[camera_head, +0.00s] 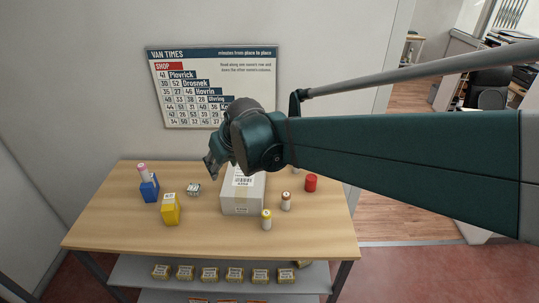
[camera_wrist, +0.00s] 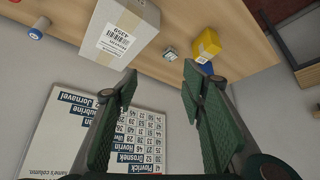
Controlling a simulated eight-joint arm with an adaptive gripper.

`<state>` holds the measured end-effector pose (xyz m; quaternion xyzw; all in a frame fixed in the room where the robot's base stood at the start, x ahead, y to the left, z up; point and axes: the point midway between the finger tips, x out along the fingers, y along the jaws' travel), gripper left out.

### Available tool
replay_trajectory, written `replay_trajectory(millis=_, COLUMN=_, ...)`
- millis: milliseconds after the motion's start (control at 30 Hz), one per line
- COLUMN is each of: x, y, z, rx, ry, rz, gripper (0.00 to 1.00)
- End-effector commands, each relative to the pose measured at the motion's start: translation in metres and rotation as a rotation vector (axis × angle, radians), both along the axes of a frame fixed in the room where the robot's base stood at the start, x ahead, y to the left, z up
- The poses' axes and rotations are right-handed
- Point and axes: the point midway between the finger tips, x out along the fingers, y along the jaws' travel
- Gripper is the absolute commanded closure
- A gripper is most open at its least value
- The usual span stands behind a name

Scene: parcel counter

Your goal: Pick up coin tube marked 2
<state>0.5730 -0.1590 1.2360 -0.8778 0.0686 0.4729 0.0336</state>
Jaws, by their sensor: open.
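Several coin tubes stand on the wooden counter (camera_head: 120,215); I cannot read which is marked 2. One has a yellow cap (camera_head: 266,219) and one a brown cap (camera_head: 286,201), both right of the parcel. A pink-topped tube (camera_head: 143,171) is at the far left, on or behind a blue block. A blue-ended tube (camera_wrist: 36,32) shows at the upper left of the wrist view. My gripper (camera_head: 211,166) is above the back of the counter, left of the parcel. In the wrist view its fingers (camera_wrist: 158,82) are apart with nothing between them.
A pale parcel (camera_head: 242,198) stands mid-counter, with a small dial-like item (camera_head: 194,189) to its left. A blue block (camera_head: 149,188), yellow block (camera_head: 170,209) and red cylinder (camera_head: 311,183) stand around. A timetable board (camera_head: 210,55) hangs behind. The front left counter is clear.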

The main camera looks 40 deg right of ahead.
Motion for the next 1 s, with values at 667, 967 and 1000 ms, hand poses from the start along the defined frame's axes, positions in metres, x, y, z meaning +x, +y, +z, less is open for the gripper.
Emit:
replay_trajectory(millis=667, x=0.053, y=-0.152, z=-0.057, rx=0.003, ry=0.013, rz=-0.095, gripper=0.59)
replay_trajectory(millis=967, x=0.062, y=-0.226, z=-0.093, rx=0.006, ry=0.015, rz=-0.134, gripper=0.59)
replay_trajectory(millis=1000, x=0.063, y=-0.236, z=-0.098, rx=0.006, ry=0.016, rz=-0.139, gripper=0.59)
